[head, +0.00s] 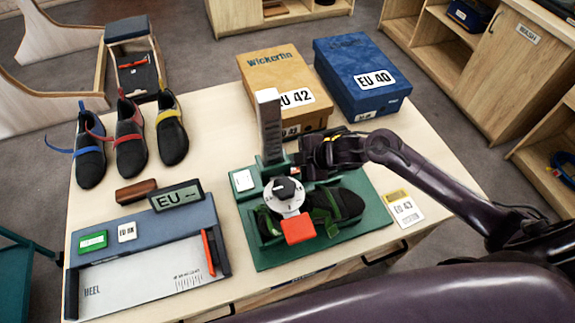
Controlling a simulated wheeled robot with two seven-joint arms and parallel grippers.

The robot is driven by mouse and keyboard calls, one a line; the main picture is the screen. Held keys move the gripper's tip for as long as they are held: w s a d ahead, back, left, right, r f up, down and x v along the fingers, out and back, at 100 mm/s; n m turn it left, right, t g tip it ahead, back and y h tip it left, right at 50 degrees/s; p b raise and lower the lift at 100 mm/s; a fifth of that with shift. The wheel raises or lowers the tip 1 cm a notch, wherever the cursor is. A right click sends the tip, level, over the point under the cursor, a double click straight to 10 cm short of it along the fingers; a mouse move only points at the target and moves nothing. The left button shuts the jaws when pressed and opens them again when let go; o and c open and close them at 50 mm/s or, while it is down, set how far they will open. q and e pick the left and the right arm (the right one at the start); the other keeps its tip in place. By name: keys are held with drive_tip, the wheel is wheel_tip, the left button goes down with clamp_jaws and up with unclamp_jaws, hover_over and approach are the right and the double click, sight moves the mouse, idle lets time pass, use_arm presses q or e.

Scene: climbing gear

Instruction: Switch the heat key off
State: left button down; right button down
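A green shoe-stretching machine (345,236) stands on the table with a dark shoe (338,207) on it. It has a white dial with a black knob (285,189), a red-orange block (298,229), a small white plate (243,180) and a tall grey-white column (270,130). No heat label is readable, so I cannot tell which part is the heat key. My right gripper (312,160) is just right of the column, above and behind the shoe. Its fingers are dark and overlap the machine, so their opening and any contact are unclear. My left gripper is out of view.
Shoe boxes marked EU 42 (270,72) and EU 40 (350,65) stand behind the machine. Climbing shoes (130,148) lie at the left. A foot-measuring device (150,270) lies front left, with a brown block (136,191) behind it. A card (403,208) lies right of the machine.

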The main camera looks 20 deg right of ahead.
drive_tip(key=shift+r, duration=0.15)
wheel_tip(320, 180, up, 6)
drive_tip(key=p, duration=0.5)
drive_tip(key=shift+p, duration=0.4)
drive_tip(key=shift+s, duration=0.1)
